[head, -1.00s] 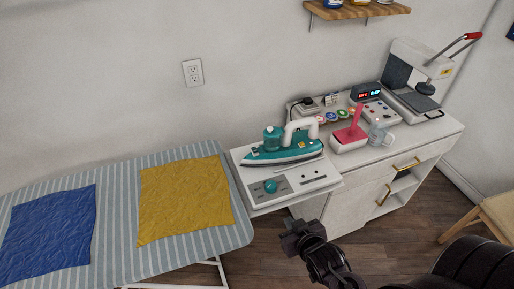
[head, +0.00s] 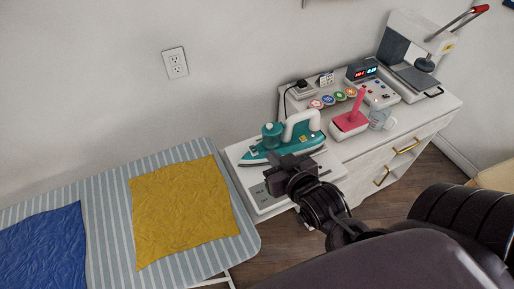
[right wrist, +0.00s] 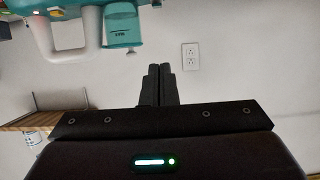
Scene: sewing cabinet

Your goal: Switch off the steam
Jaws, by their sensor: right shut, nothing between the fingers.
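The teal and white steam iron (head: 285,144) rests on its white station (head: 248,188) between the ironing board and the cabinet. My right gripper (head: 279,176) is over the station's front panel, in front of the iron. It is shut with nothing between its fingers. It hides most of the grey panel, and the teal knob there cannot be seen. In the right wrist view the shut fingers (right wrist: 160,84) point at the wall, and part of the iron (right wrist: 122,25) hangs at the top of that picture. My left gripper is not in view.
The striped ironing board (head: 110,195) carries a yellow cloth (head: 182,210) and a blue cloth (head: 42,250).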

